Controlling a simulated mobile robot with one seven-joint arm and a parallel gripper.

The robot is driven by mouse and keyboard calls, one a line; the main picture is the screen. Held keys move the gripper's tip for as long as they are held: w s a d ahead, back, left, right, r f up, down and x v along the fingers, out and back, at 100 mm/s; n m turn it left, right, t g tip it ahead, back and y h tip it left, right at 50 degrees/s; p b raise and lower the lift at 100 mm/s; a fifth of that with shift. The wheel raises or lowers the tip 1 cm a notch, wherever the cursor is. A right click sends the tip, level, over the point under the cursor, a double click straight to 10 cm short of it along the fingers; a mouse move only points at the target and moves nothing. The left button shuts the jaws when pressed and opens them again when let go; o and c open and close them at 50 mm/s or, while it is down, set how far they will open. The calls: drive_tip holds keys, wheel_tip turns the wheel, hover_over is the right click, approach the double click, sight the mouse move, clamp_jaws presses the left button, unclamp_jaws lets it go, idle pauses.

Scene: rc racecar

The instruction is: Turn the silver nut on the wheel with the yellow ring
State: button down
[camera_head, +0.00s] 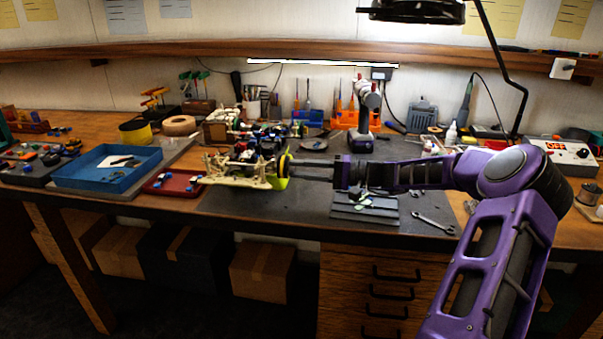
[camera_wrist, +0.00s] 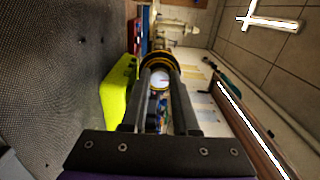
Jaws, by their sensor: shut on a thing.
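The wheel with the yellow ring (camera_head: 284,163) is on the near right end of the RC car (camera_head: 240,172) on the workbench. It also shows in the wrist view (camera_wrist: 160,57) as a dark round shape with a yellow rim. The silver nut (camera_wrist: 159,78) is a pale round spot at its centre, between my finger ends. My gripper (camera_head: 293,167) reaches in from the right, level, with its fingers at the wheel's hub. In the wrist view my gripper (camera_wrist: 159,82) is shut on the nut. The exact contact is too small to see, and the nut is hidden in the head view.
A yellow-green panel (camera_wrist: 118,92) lies close beside the fingers. A blue tray (camera_head: 92,181) and a dark red tray (camera_head: 172,185) stand left of the car. A power drill (camera_head: 366,120) stands behind my gripper. A grey stand (camera_head: 365,208) and wrenches (camera_head: 433,222) lie in front.

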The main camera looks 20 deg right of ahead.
idle(0.4)
drive_tip(key=c, duration=0.6)
unclamp_jaws()
drive_tip(key=shift+c, duration=0.2)
drive_tip(key=p+v, duration=0.1)
drive_tip(key=v, duration=1.6)
drive_tip(key=shift+s+d, duration=0.2)
